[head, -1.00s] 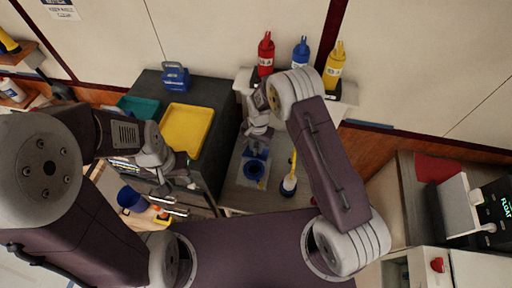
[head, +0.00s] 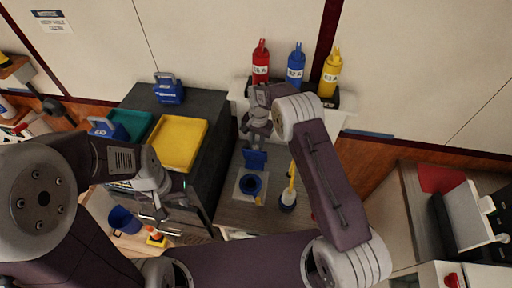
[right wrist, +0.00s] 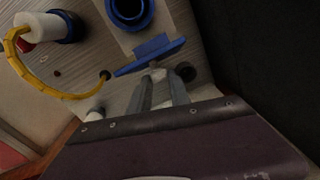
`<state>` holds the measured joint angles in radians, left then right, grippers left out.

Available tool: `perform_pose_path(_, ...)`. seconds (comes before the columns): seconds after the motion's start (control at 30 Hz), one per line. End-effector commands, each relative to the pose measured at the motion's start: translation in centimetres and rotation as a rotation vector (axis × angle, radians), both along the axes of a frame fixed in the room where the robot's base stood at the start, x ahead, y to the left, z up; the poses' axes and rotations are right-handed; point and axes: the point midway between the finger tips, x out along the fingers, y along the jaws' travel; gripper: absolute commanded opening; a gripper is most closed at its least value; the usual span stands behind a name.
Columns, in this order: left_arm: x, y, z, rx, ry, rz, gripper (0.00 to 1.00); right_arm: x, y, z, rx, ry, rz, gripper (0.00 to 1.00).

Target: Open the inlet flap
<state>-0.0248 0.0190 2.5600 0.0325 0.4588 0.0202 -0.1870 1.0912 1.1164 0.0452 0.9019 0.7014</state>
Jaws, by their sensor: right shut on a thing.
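The inlet flap (head: 255,160) is a blue plate that stands raised at the back of the round blue inlet (head: 250,184), whose dark opening is uncovered. In the right wrist view the flap (right wrist: 150,53) shows nearly edge-on, beside the inlet ring (right wrist: 130,12). My right gripper (head: 257,140) is behind the flap; in the wrist view its two fingers (right wrist: 160,78) are close together at the flap's edge, shut on it. My left gripper (head: 160,214) hangs at the left, empty, with its fingers apart.
A white plug with a yellow cable (head: 288,196) stands right of the inlet. Red (head: 261,62), blue (head: 295,66) and yellow (head: 331,73) bottles stand behind. A yellow tray (head: 180,143) and teal tray (head: 132,124) lie on the dark cabinet at left.

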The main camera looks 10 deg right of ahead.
Motion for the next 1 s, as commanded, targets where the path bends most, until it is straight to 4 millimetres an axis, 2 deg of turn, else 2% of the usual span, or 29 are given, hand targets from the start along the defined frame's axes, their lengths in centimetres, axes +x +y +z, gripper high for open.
perform_pose_path(0.53,0.00,0.00,-0.27,0.000,0.000,0.000,0.36,0.41,-0.09,-0.17,0.000,-0.004,0.000,0.00)
perform_pose_path(0.57,0.00,0.00,-0.27,0.000,0.000,0.000,0.36,0.41,-0.09,-0.17,0.000,-0.004,0.001,0.31)
perform_pose_path(0.6,0.00,-0.01,-0.27,0.000,0.000,0.000,0.36,0.41,-0.08,-0.17,0.000,-0.004,0.001,0.42)
perform_pose_path(0.9,0.00,0.00,-0.22,0.000,0.000,0.000,0.36,0.31,-0.07,-0.12,0.000,0.000,0.001,0.43)
perform_pose_path(1.0,0.00,0.00,0.33,0.000,0.000,0.000,0.36,-0.10,0.07,0.28,0.000,0.000,0.001,0.43)
